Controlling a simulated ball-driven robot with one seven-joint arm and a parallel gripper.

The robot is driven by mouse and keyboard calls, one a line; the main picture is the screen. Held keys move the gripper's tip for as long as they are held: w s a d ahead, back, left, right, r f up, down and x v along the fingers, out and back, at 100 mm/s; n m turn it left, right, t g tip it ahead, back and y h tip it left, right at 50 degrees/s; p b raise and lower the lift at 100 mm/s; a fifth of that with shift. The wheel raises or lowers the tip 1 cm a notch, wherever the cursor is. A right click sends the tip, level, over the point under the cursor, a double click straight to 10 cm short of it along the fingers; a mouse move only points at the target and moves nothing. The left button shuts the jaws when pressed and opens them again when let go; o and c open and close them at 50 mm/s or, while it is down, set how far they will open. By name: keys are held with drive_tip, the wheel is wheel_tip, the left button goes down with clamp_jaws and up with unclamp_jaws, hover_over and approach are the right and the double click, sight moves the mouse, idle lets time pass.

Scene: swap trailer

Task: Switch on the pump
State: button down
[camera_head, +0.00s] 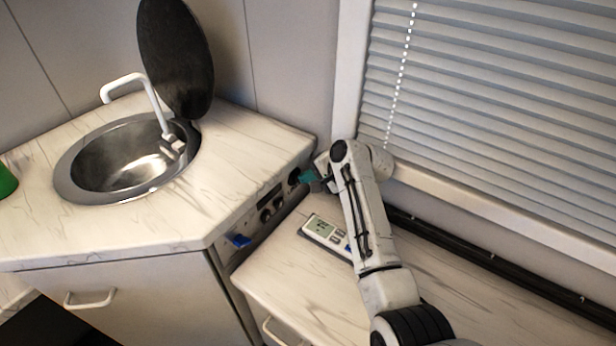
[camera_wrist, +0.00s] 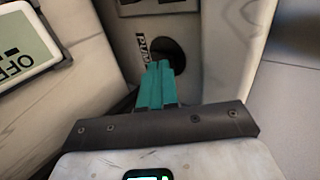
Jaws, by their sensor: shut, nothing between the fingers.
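The pump switch (camera_wrist: 168,48) is a dark round fitting on a light panel in the wrist view, with a label beside it that seems to read PUMP. My gripper (camera_wrist: 159,66) has teal fingers held together, with the tips just in front of the dark fitting. I cannot tell whether they touch it. In the head view, my gripper (camera_head: 309,176) is at the far end of the side panel (camera_head: 252,230) under the counter edge, by a dark round fitting (camera_head: 294,177). A display unit (camera_wrist: 25,42) reads OFF in the wrist view.
The display unit (camera_head: 326,232) lies on the lower worktop (camera_head: 290,275). A blue part (camera_head: 238,241) sticks out of the panel's near end. The sink (camera_head: 120,160), with its faucet (camera_head: 150,105) and raised black lid (camera_head: 176,55), is left. The window blind (camera_head: 490,110) is right.

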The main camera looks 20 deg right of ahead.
idle(0.3)
drive_tip(key=shift+w+a+r+p, duration=0.25)
drive_tip(key=shift+w+r+p, duration=0.15)
drive_tip(key=shift+p, duration=0.3)
drive_tip(key=shift+s+f+b, duration=0.1)
drive_tip(key=shift+f+b, duration=0.2)
drive_tip(key=shift+r, duration=0.1)
drive_tip(key=shift+r+p, duration=0.7)
drive_tip(key=shift+p, duration=0.2)
drive_tip(key=shift+d, duration=0.1)
